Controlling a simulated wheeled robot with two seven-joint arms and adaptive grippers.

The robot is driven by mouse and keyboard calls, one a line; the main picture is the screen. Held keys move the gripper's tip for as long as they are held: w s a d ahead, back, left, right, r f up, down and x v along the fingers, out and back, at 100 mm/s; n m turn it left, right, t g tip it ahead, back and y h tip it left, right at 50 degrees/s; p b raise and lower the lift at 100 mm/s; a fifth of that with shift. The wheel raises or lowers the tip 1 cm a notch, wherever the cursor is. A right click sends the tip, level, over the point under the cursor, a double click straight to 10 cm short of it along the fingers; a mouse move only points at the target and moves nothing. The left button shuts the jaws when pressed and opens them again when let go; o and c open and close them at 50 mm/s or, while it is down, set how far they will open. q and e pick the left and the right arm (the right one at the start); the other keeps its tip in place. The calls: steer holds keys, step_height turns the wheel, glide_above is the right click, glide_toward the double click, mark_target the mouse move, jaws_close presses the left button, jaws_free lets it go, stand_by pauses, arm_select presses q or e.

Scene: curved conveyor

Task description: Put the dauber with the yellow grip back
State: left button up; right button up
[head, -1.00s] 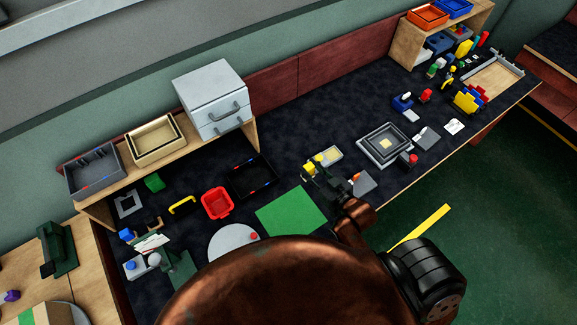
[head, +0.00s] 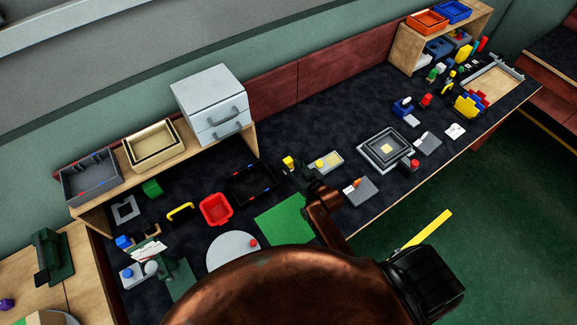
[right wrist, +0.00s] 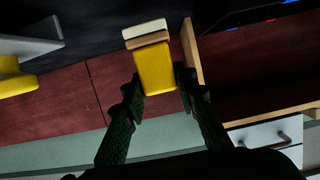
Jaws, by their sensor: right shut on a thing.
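The dauber with the yellow grip (head: 288,161) is held up by my right gripper (head: 295,170) above the dark worktop, left of a pale tray (head: 334,157) with a yellow piece on it. In the right wrist view the yellow grip (right wrist: 155,68) is between the two green-black fingers (right wrist: 155,85), with a cream pad (right wrist: 145,29) at its far end. The fingers are shut on the grip. In that view a grey piece with a yellow part (right wrist: 15,85) shows at the left edge. My left gripper is not in view.
A black tray (head: 268,198) with red and blue marks lies left of my right gripper. A red bin (head: 215,209), green mat (head: 280,222) and round grey plate (head: 222,248) are nearby. A grey drawer unit (head: 207,90) stands behind.

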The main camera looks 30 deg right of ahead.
steer(key=shift+s+f, duration=0.1)
steer(key=shift+f, duration=1.15)
steer(key=shift+f, duration=0.15)
steer(key=o, duration=1.2)
steer(key=shift+c, duration=0.2)
steer(key=v, duration=1.2)
steer(key=shift+p, duration=0.3)
